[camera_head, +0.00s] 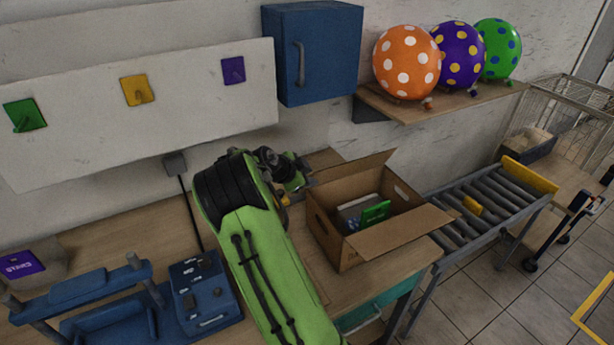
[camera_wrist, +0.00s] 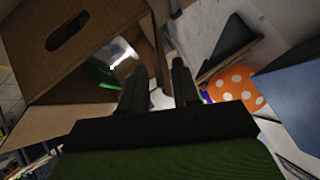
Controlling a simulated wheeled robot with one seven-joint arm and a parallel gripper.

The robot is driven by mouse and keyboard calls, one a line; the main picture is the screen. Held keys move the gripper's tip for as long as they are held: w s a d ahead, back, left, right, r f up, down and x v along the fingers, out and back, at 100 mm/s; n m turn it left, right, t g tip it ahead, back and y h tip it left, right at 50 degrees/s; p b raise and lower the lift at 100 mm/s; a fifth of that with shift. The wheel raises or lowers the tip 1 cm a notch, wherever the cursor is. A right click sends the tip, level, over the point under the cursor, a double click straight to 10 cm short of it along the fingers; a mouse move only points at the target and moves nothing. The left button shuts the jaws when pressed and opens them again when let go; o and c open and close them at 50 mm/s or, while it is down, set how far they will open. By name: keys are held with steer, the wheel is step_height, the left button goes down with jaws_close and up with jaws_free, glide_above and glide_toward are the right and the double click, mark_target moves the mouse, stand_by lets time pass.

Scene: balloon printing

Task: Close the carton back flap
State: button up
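The brown cardboard carton (camera_head: 343,245) stands open on the wooden table, with a green item (camera_head: 375,212) and grey items inside. Its back flap (camera_head: 352,168) stands raised and tilted along the rear edge; the front flap (camera_head: 400,232) is folded outward. My gripper (camera_head: 303,168) is beside the left end of the back flap. In the wrist view, my gripper (camera_wrist: 158,85) shows two dark fingers apart, with the carton (camera_wrist: 90,50) and its handle hole at left. I cannot tell whether the fingers touch cardboard.
A roller conveyor (camera_head: 485,205) stands right of the table. A blue wall cabinet (camera_head: 330,60) and a balloon shelf (camera_head: 435,105) are above and behind the carton. A blue machine (camera_head: 205,295) sits left of my arm.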

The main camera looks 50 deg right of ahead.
jaws_close()
stand_by(1.3)
